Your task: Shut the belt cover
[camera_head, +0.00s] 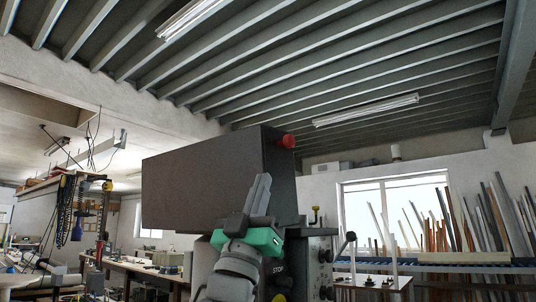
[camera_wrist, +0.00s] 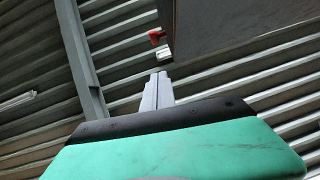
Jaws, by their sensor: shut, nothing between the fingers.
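The belt cover (camera_head: 203,183) is a large dark grey, box-like piece at the top of the machine in the head view. It stands up high, and a red knob (camera_head: 288,141) sticks out at its upper right edge. My gripper (camera_head: 263,178) is shut and empty, its fingers pointing up in front of the cover's right part. In the wrist view, the gripper's fingertips (camera_wrist: 159,76) show below the red knob (camera_wrist: 156,37), and the dark cover (camera_wrist: 235,22) fills the upper right. I cannot tell whether the fingers touch the cover. My wrist hides part of the machine below.
The machine's control panel (camera_head: 322,268) with a lever handle (camera_head: 346,243) is right of my wrist. A long workbench (camera_head: 140,270) stands behind on the left. Profiles lean on a rack at the right. The space above the cover is clear up to the ceiling.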

